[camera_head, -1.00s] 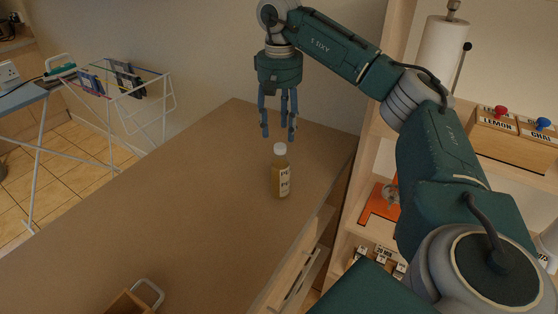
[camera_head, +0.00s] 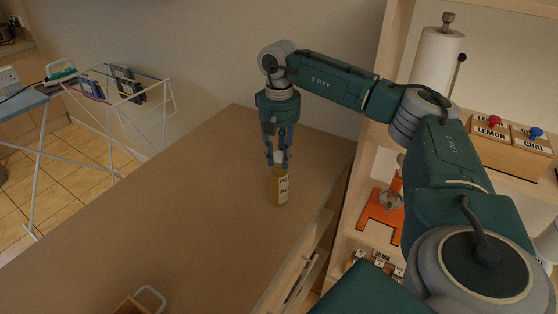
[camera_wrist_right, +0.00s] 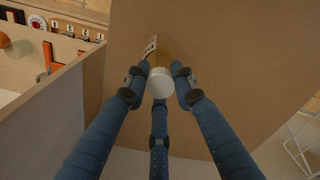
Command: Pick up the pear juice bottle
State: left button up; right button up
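The pear juice bottle (camera_head: 280,188) is yellowish with a white label and a pale cap. It stands upright on the brown counter (camera_head: 190,200). Its label is partly readable. My right gripper (camera_head: 278,160) comes down from above, its blue fingers drawn in around the bottle's top. In the right wrist view, the three fingers (camera_wrist_right: 161,78) surround the white cap (camera_wrist_right: 160,82), close against the bottle, and part of the bottle shows beyond it. The gripper looks shut on the bottle, which still rests on the counter. My left gripper is not in view.
A wooden box with a metal handle (camera_head: 150,296) sits at the counter's near edge. Shelves on the right hold a paper towel roll (camera_head: 437,60), a wooden tea box (camera_head: 510,145) and an orange item (camera_head: 382,215). A drying rack (camera_head: 140,110) stands left. The counter around the bottle is clear.

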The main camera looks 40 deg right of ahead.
grip_shut()
